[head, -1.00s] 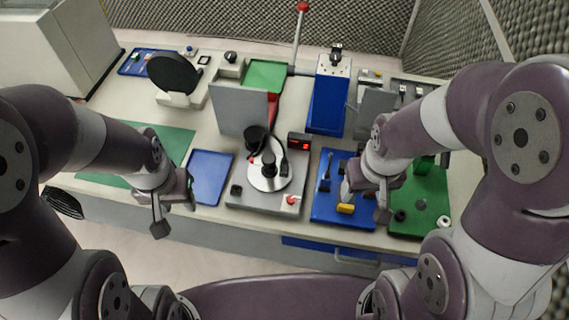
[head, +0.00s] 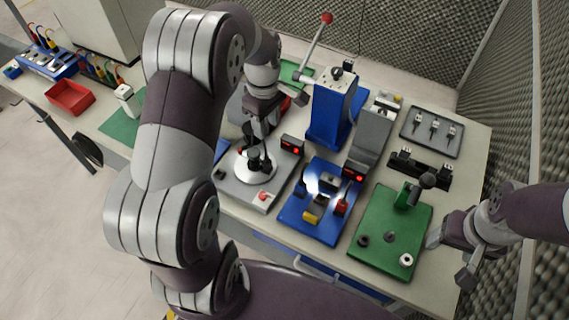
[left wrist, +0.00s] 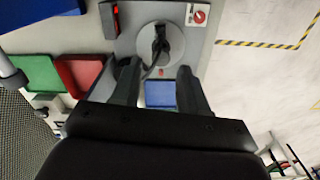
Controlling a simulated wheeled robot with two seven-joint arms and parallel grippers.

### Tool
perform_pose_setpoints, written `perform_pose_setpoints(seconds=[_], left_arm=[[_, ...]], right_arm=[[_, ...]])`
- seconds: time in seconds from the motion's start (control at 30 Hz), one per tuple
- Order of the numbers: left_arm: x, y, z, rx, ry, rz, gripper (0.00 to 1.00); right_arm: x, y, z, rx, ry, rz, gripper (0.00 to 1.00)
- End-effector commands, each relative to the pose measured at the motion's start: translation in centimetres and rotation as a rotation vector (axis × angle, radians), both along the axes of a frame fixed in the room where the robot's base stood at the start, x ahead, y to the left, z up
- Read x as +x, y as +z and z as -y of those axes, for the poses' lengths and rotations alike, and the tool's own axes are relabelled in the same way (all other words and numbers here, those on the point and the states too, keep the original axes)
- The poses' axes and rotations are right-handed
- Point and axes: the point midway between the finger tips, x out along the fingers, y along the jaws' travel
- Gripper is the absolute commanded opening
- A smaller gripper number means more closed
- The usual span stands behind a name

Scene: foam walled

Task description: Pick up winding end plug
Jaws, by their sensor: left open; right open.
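The winding station (head: 240,190) is a grey base with a pale round disc and a black upright piece (head: 254,160) on it. The left wrist view shows this black piece (left wrist: 160,42) with a dark lead curving down from it, probably the winding end plug; its shape is too small to be sure. My left gripper (head: 261,130) is open above the disc, pointing down. In the left wrist view its fingers (left wrist: 160,88) stand apart, with the lead between them in the picture. My right gripper (head: 452,257) is open and empty, right of the green board.
A blue board (head: 290,226) with small parts and a green board (head: 360,240) lie right of the station. A blue press (head: 329,118) with a red-knobbed lever stands behind. A grey tray (head: 432,148) is at the back right.

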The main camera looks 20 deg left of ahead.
Motion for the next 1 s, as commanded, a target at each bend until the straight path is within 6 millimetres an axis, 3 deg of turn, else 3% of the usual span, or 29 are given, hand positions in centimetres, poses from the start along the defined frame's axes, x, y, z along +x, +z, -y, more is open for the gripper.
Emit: perform_pose_setpoints(seconds=[0.2, 0.47, 0.63, 0.9, 0.93, 1.0], left_arm=[[-0.2, -4.5, 0.0, -0.001, 0.010, -0.004, 0.44], [-0.2, -8.0, 0.0, -0.001, 0.008, -0.005, 0.44], [-0.1, -11.3, 0.0, 0.000, 0.007, -0.003, 0.44], [0.0, -12.3, 0.0, 0.001, 0.007, 0.001, 0.44], [0.0, -12.3, 0.0, 0.001, 0.007, 0.001, 0.40], [0.0, -12.3, 0.0, 0.001, 0.007, 0.001, 0.18]], right_arm=[[0.0, 1.4, 0.0, 0.000, 0.000, 0.001, 0.66], [0.0, 2.8, 0.0, 0.000, 0.000, 0.000, 0.66], [0.0, 3.9, 0.0, 0.000, 0.000, 0.001, 0.66], [0.0, 3.8, 0.0, 0.000, 0.000, 0.000, 0.66], [0.0, 3.8, 0.0, 0.000, 0.000, 0.000, 0.66], [0.0, 3.8, 0.0, 0.000, 0.000, 0.000, 0.66]])
